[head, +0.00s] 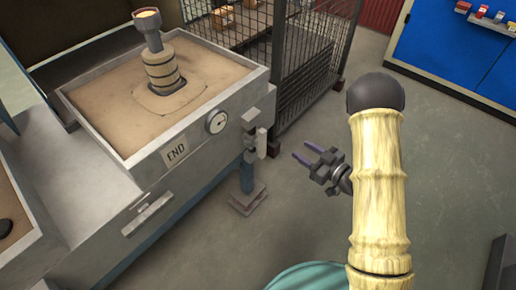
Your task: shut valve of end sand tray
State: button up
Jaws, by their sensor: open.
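The end sand tray (80,106) is a grey metal box filled with sand, with an END label (176,152) on its front. A round gauge (217,122) sits on the front face near the right corner. The valve (254,136) is a grey fitting on a vertical pipe at the tray's right corner; its handle position is too small to tell.
A banded cylinder with a cup-shaped top (160,62) stands in the sand. A wire mesh cage (305,70) is behind the valve. A blue board (455,50) stands at back right. The floor (290,210) around my gripper is clear. Another sand tray (22,240) is at lower left.

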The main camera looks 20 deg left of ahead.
aim_at(265, 139)
jog(key=s+f+y, duration=0.1)
jog(key=s+f+g+b, duration=0.1)
jog(key=shift+a+f+n+y, duration=0.3)
jog(key=shift+a+f+y, duration=0.05)
jog(key=shift+a+y, duration=0.05)
jog(key=b+x, duration=0.4)
jog(key=x, duration=1.2)
jog(key=shift+a+b, duration=0.25)
jog(key=shift+b, duration=0.05)
jog(key=shift+w+a, duration=0.35)
jog(key=shift+a, duration=0.05)
jog(key=shift+d, duration=0.1)
jog(key=shift+s, duration=0.1)
jog(key=shift+c, duration=0.4)
grip_shut()
